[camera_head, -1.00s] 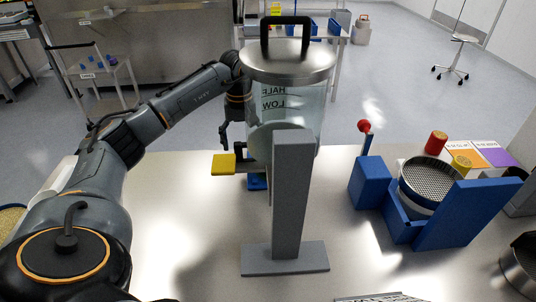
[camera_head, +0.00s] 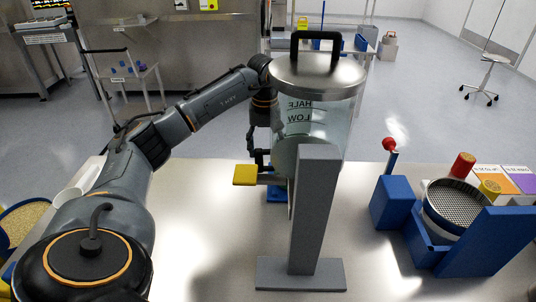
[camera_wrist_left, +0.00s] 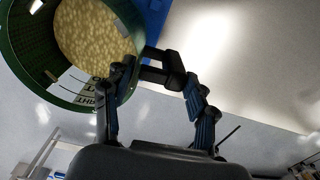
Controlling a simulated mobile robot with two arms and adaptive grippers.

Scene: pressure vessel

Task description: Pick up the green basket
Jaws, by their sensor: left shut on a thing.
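In the left wrist view the green basket (camera_wrist_left: 27,62) is at the upper left, tilted in the picture and holding pale beige granules (camera_wrist_left: 92,35). In the head view my left gripper (camera_head: 259,158) points down just left of and behind the clear vessel (camera_head: 318,120). I cannot make out the basket in the head view; the vessel and its stand block part of that area. My right gripper is not in view.
A grey stand (camera_head: 314,220) rises in front of the vessel, with a yellow lever (camera_head: 245,174) on its left. A blue holder with a sieve (camera_head: 455,205) stands on the right. A blue container of granules (camera_head: 22,218) is at the left edge.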

